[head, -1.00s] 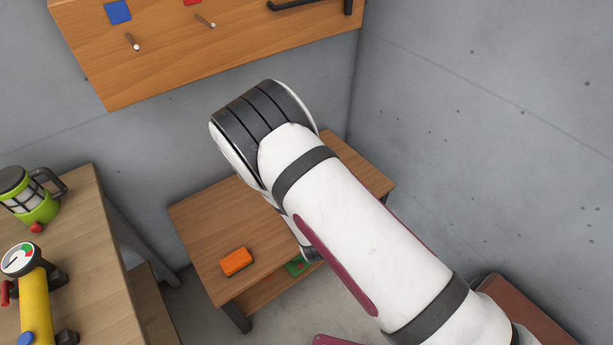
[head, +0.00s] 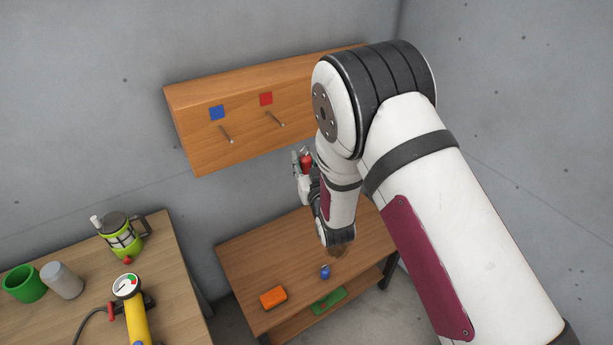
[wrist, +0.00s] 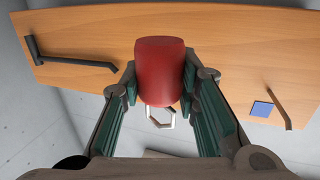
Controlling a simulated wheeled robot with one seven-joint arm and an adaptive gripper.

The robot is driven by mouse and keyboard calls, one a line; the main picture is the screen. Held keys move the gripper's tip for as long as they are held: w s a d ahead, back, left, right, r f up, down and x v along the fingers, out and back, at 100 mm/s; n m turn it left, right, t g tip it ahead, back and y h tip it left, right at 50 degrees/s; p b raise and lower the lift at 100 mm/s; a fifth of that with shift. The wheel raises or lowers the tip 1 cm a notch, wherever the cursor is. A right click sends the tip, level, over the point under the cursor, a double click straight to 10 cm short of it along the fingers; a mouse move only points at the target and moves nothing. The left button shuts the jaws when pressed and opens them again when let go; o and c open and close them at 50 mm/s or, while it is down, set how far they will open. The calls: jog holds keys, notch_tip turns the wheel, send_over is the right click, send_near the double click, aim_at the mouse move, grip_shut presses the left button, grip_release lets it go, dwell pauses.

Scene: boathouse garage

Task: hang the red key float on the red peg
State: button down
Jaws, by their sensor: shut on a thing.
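The red key float (wrist: 160,70) is held between the fingers of my gripper (wrist: 160,92) in the wrist view, with a pale metal ring (wrist: 161,117) at its end. In the head view my gripper (head: 303,162) holds the float (head: 306,160) below and right of the pegs, apart from the board. The red peg (head: 274,118) is a metal rod under a red square (head: 266,98) on the wooden board. To its left, another peg (head: 227,134) sits under a blue square (head: 217,112). In the wrist view the float hides the red peg.
The wall-mounted board (head: 200,150) also carries a dark bar (wrist: 75,60) in the wrist view. A low table (head: 250,260) below holds an orange block (head: 273,297) and a small blue item (head: 325,271).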

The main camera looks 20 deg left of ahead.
jog(key=shift+y, duration=0.3)
jog(key=r, duration=0.1)
jog(key=s+r+p, duration=0.1)
jog(key=r, duration=0.1)
jog(key=s+a+r+p, duration=0.1)
jog(key=r, duration=0.1)
jog(key=shift+r, duration=0.15)
jog(key=shift+a, duration=0.1)
jog(key=w+a+f+b, duration=0.1)
jog(key=w+a+b, duration=0.3)
jog(key=w+a, duration=0.2)
jog(key=shift+w+a+f+b, duration=0.3)
jog(key=shift+w+a, duration=0.05)
jog(key=shift+a, duration=0.55)
dwell(0.5)
dwell(0.6)
jog(key=c, duration=1.2)
grip_release()
jog(key=shift+o, duration=0.2)
